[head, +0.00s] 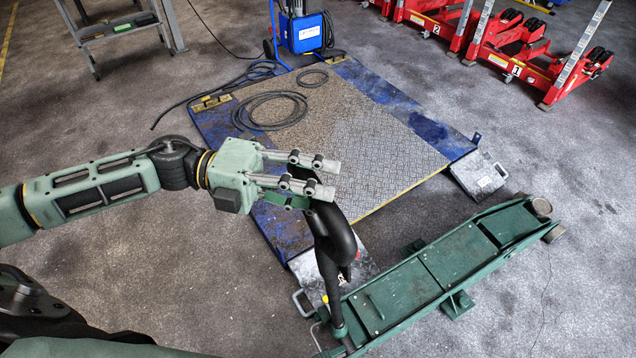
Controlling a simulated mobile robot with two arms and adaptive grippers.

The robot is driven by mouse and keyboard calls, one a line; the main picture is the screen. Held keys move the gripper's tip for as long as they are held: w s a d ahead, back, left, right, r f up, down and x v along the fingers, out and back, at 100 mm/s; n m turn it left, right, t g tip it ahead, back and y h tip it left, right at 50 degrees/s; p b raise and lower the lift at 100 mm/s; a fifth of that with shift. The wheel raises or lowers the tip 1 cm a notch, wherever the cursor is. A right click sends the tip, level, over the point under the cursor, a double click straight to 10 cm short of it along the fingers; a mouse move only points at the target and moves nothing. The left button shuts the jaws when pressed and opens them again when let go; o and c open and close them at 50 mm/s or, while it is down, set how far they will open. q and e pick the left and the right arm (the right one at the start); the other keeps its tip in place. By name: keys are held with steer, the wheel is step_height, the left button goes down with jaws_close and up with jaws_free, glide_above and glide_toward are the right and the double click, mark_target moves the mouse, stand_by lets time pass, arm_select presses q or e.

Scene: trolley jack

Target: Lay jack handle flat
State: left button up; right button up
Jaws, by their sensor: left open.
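The green trolley jack (420,275) lies on the floor at the lower right, its long body running up to the right. Its black jack handle (326,262) stands up steeply from the jack's near left end, with a curved, thick upper part. My left gripper (318,178) reaches in from the left at the top of the handle. Its two grey fingers are open and apart. The handle's top end is partly hidden by the fingers, and I cannot tell whether they touch it. My right gripper is not in view.
A blue-edged metal platform (350,130) with coiled black hoses (270,110) lies behind the jack. A pale block (478,175) sits at its right corner. Red lifting units (500,50) stand at the upper right. Grey floor is open at the right.

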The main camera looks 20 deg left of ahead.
arm_select(q)
steer(key=shift+d, duration=0.3)
steer(key=shift+a, duration=0.15)
steer(key=shift+c, duration=0.4)
steer(key=shift+c, duration=0.9)
jaws_close()
